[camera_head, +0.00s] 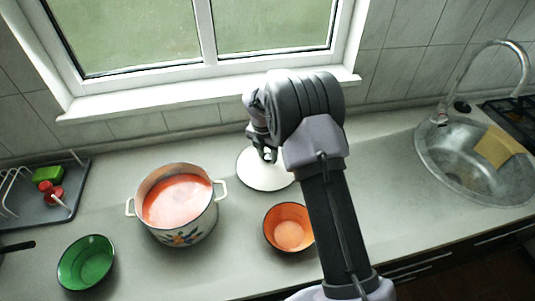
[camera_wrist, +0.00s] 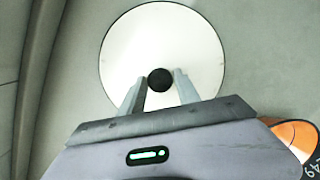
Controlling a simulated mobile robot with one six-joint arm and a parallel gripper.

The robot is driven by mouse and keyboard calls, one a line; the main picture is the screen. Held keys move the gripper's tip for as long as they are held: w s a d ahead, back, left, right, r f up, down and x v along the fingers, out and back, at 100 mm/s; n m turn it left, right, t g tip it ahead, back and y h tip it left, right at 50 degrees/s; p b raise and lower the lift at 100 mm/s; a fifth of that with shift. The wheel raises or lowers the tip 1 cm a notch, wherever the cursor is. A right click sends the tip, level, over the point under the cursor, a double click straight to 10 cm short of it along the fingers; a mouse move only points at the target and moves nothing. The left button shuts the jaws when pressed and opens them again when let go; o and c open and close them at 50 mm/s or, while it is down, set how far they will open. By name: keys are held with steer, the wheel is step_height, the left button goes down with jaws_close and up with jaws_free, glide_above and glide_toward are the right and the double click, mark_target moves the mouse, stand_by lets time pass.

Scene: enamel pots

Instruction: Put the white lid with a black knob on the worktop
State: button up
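The white lid (camera_head: 262,176) with a dark rim lies flat on the grey worktop (camera_head: 345,255), right of the pot. Its black knob (camera_wrist: 160,80) faces up in the wrist view, at the middle of the white disc (camera_wrist: 160,40). My gripper (camera_wrist: 160,77) is open above the lid, one finger on each side of the knob, with a gap on both sides. In the head view my gripper (camera_head: 265,154) hides part of the lid. The white enamel pot (camera_head: 180,238) with a flower pattern stands uncovered, with red-orange content.
An orange bowl (camera_head: 288,232) stands just front-right of the lid, and a green bowl (camera_head: 86,262) is at the front left. A dish rack (camera_head: 62,212) is at the left. The window wall is behind.

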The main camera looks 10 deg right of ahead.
steer(key=shift+o, duration=1)
step_height(320, 180, up, 12)
steer(key=s+a+p, duration=0.1)
steer(key=p, duration=0.2)
step_height(320, 180, up, 12)
steer(key=m+t, duration=0.1)
steer(key=m, duration=0.7)
glide_above(265, 164)
steer(key=s, duration=0.7)
steer(key=s+r+m+t+y, duration=0.2)
steer(key=s+r+m, duration=0.65)
steer(key=s, duration=0.35)
steer(key=s+a+m, duration=0.1)
steer(key=s+m, duration=0.6)
steer(key=s, duration=0.1)
steer(key=s+a+f+m+t+y, duration=0.1)
steer(key=s+m, duration=0.7)
steer(key=shift+a+f+t, duration=0.3)
